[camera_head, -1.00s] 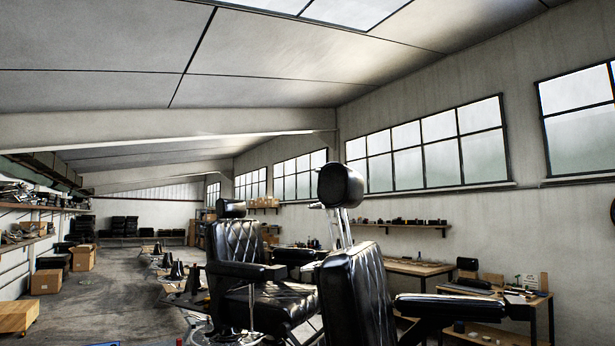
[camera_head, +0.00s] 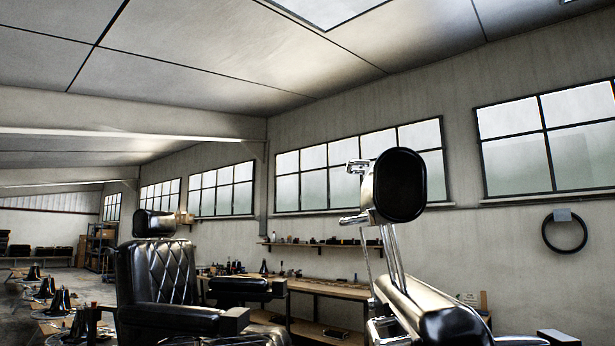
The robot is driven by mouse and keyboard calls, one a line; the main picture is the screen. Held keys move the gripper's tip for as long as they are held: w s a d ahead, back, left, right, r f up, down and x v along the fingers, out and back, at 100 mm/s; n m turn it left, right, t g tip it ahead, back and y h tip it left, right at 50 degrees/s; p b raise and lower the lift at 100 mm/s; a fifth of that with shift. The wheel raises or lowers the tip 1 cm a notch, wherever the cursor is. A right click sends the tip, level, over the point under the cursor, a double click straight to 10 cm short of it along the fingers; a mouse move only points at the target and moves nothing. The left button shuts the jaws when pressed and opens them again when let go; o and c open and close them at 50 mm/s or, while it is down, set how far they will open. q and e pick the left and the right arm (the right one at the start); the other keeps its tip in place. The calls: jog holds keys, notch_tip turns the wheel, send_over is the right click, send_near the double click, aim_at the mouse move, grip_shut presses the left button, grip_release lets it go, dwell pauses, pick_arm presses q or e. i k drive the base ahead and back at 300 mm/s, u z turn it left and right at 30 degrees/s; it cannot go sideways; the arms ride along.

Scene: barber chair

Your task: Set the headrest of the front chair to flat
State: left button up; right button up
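The front chair (camera_head: 440,312) stands at the lower right, seen from behind and the side, cut off by the bottom edge. Its black oval headrest (camera_head: 402,186) is raised well above the backrest on shiny metal posts (camera_head: 393,250). The headrest pad stands upright, with metal brackets at its left side. Neither of my grippers shows in the head view.
A second black barber chair (camera_head: 165,285) with a quilted back and its own headrest (camera_head: 154,223) stands to the left. A wooden workbench (camera_head: 330,288) and a shelf (camera_head: 325,245) line the window wall. A black ring (camera_head: 564,233) hangs at the right.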

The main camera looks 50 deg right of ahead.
aim_at(395, 187)
jog(key=i, duration=0.8)
jog(key=z, duration=2.7)
jog(key=i, duration=0.4)
jog(key=z, duration=0.05)
